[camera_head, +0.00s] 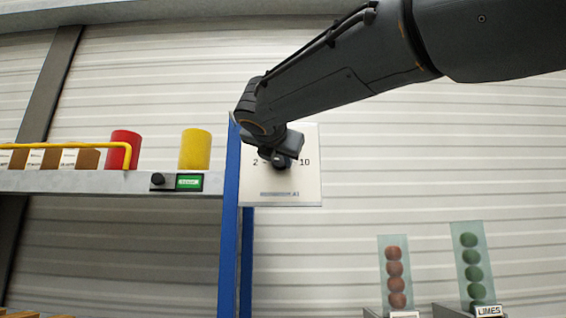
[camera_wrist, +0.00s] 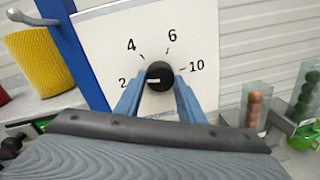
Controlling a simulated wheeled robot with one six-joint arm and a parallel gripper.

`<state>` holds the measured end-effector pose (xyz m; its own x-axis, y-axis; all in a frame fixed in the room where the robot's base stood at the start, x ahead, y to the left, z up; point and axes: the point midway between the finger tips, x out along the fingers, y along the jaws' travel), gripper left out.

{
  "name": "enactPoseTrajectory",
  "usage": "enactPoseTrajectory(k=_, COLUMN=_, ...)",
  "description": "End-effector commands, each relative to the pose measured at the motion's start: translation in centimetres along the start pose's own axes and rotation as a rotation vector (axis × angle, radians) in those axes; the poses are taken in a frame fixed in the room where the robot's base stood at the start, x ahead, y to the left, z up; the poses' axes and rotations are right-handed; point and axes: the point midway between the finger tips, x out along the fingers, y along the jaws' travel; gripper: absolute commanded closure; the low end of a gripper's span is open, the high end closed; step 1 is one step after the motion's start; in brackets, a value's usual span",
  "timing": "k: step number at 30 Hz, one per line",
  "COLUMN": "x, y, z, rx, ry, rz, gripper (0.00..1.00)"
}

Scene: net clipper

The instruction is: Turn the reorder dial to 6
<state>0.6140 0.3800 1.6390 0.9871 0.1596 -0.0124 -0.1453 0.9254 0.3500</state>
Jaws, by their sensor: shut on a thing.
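The reorder dial (camera_wrist: 160,74) is a black round knob on a white panel (camera_wrist: 105,50) marked 2, 4, 6 and 10. Its white pointer line lies nearly level and points left, toward the 2. My gripper (camera_wrist: 159,84) has its two blue fingers on the left and right sides of the knob, shut on it. In the head view, my gripper (camera_head: 281,158) is in front of the panel (camera_head: 305,188) and hides the dial and the 4 and 6; only the 2 and 10 show.
A blue post (camera_head: 230,220) stands along the panel's left edge. A shelf (camera_head: 60,182) at left holds a red cylinder (camera_head: 124,148), a yellow cylinder (camera_head: 195,149) and small boxes. Clear tubes of red fruit (camera_head: 395,270) and limes (camera_head: 473,265) stand low at right.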

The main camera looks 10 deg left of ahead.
Motion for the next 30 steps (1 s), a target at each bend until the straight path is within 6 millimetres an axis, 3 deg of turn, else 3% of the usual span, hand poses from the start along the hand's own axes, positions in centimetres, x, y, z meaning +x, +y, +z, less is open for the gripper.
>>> enactPoseTrajectory(k=30, x=0.08, y=-0.06, z=0.11, rx=0.952, ry=0.072, rz=-0.016, gripper=0.87)
